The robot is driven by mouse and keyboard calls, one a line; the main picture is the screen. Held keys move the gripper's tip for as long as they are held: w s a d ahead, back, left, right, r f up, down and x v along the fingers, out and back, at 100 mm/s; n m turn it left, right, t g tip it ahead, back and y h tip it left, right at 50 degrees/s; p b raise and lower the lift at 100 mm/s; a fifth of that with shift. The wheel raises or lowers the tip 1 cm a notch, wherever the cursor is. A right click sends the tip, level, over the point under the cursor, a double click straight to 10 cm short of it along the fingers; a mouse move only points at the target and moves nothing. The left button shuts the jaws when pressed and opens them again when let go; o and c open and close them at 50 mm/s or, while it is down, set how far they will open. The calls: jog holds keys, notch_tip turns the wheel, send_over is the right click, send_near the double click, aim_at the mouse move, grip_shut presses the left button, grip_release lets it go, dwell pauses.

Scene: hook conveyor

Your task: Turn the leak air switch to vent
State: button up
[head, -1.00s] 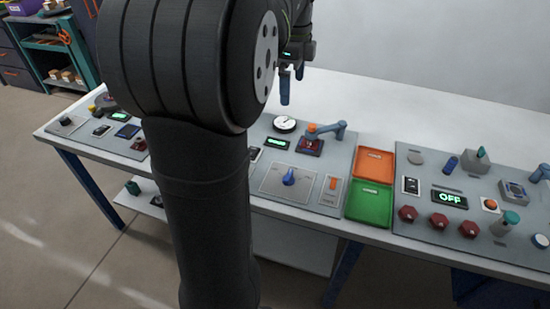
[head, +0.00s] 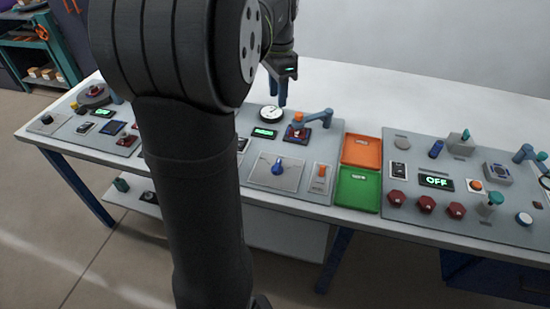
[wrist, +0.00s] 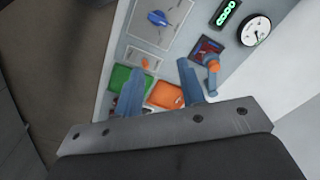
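A blue knob (head: 278,167) sits on a light square plate (head: 265,180) on the grey middle panel; it also shows in the wrist view (wrist: 157,18). Right of it is a small plate with an orange switch (head: 322,170), also visible in the wrist view (wrist: 145,64). The labels are too small to read, so I cannot tell which one is the leak air switch. My gripper (head: 279,92) hangs above the back of the panel, near the dial gauge in the picture. In the wrist view, its two blue fingers (wrist: 158,88) are apart with nothing held between them.
A round gauge (head: 271,114), a green display (head: 264,133) and a blue lever with an orange part (head: 312,118) stand behind the knob. Orange (head: 361,150) and green (head: 357,189) trays lie to the right. Another panel (head: 410,207) carries red knobs and an OFF display.

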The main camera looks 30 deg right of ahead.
aim_at(277, 164)
jog(key=f+n, duration=0.3)
jog(key=f, duration=0.5)
jog(key=f+n, duration=0.3)
jog(key=f, duration=0.5)
jog(key=f+n, duration=0.3)
jog(key=f, duration=0.6)
jog(key=shift+s+a+n, duration=0.15)
jog(key=shift+s+n, duration=0.1)
jog(key=shift+n, duration=0.15)
grip_shut()
